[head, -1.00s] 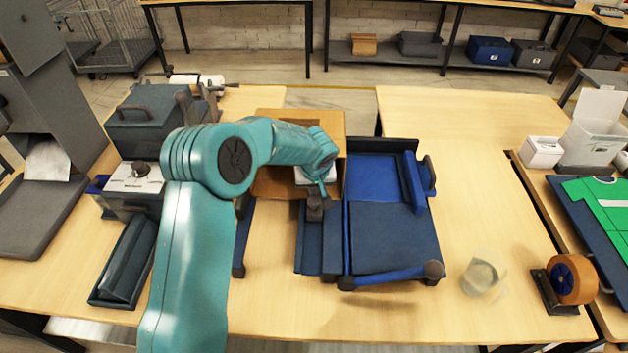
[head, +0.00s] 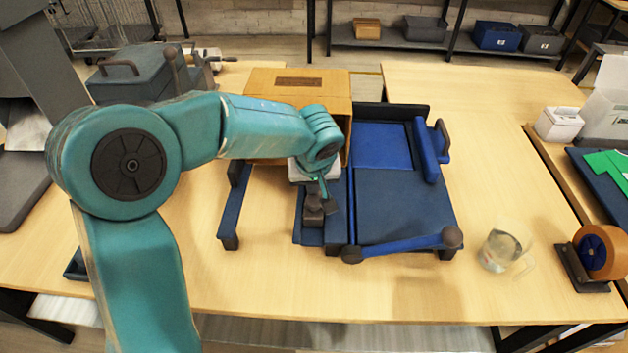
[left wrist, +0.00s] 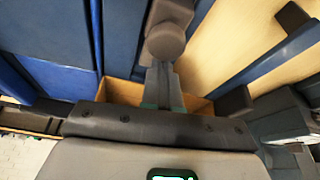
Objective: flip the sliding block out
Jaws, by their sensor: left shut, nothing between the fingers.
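A dark blue folding board (head: 405,205) lies on the table, with brighter blue parts. A narrow blue strip (head: 336,195) runs along its left side, with a dark knobbed block (head: 315,210) on it. I cannot tell for sure which part is the sliding block. My left gripper (head: 323,186) is shut and empty just over the dark block. In the left wrist view, the shut fingers (left wrist: 163,85) point at the rounded dark knob (left wrist: 166,42); whether they touch it is unclear. My right gripper is not in view.
A cardboard box (head: 300,84) stands behind my gripper. A blue bar with dark ends (head: 234,203) lies left of the board. A clear cup (head: 503,247) and a tape dispenser (head: 592,255) are at the right. The table front is mostly clear.

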